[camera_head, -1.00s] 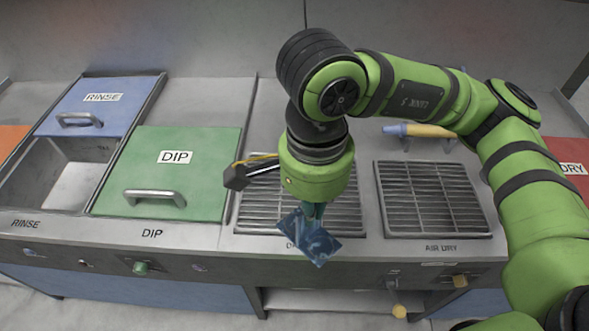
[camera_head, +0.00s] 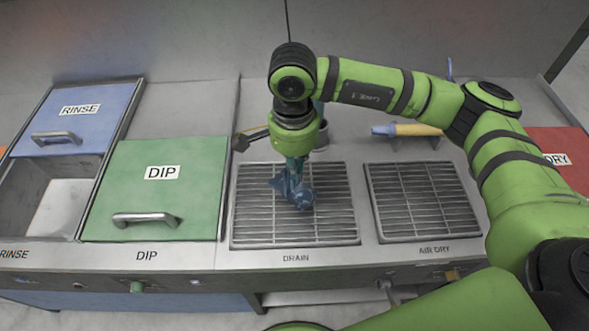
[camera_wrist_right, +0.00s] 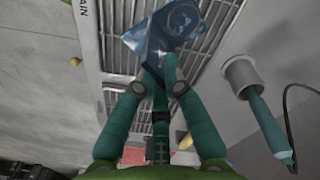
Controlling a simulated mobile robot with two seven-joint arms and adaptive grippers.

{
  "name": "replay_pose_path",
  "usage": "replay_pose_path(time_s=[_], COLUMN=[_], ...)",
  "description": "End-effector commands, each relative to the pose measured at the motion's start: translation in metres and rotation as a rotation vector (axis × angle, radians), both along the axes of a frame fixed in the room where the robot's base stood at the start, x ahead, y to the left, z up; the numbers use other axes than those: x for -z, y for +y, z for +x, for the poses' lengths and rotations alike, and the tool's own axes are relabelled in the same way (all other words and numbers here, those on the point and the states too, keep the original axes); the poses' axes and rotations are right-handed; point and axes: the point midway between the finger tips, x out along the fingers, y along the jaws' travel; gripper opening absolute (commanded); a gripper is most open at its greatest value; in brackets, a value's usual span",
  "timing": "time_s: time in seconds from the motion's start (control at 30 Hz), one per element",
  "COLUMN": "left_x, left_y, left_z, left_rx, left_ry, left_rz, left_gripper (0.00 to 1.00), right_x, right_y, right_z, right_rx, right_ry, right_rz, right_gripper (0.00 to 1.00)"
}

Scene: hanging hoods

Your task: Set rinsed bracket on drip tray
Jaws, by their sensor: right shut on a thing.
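The bracket (camera_head: 295,188) is a dark blue angled metal piece. My right gripper (camera_head: 293,171) is shut on it and holds it over the drain grate (camera_head: 252,208), the slatted tray labelled DRAIN. I cannot tell whether the bracket touches the slats. My left gripper is not in view.
A second grate (camera_head: 425,203) labelled AIR DRY lies to the right. The green DIP lid (camera_head: 160,190) is shut at left; the RINSE basin (camera_head: 65,205) is partly open. A blue-and-yellow tool (camera_head: 408,130) lies behind. A grey cup with a green-handled tool (camera_wrist_right: 262,120) stands beside the grate.

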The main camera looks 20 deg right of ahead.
Motion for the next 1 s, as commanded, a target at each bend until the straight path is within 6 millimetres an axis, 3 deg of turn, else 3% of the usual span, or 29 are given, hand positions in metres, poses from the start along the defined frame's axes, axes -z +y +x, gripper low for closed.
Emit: replay_pose_path(time_s=[0.17,0.4,0.8,0.83,0.87,1.0], left_x=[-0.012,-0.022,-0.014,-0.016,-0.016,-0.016], left_y=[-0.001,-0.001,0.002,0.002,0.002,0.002], left_z=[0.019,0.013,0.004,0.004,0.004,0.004], left_rx=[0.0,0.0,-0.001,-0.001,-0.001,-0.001], left_ry=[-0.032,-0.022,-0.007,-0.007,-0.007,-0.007], left_rz=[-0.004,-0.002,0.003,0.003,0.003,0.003], left_gripper=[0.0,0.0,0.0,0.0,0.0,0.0], right_x=[0.013,0.04,0.046,0.045,0.045,0.045], right_y=[-0.001,-0.001,0.0,-0.001,-0.001,-0.001], right_z=[0.002,0.003,0.003,0.002,0.002,0.002], right_rx=[-0.001,-0.001,-0.001,-0.001,0.0,0.0], right_ry=[0.004,-0.001,-0.002,-0.001,-0.001,0.0], right_rz=[0.0,0.0,0.001,0.0,0.0,0.0], right_gripper=[0.0,0.0,0.0,0.23,0.35,0.35])
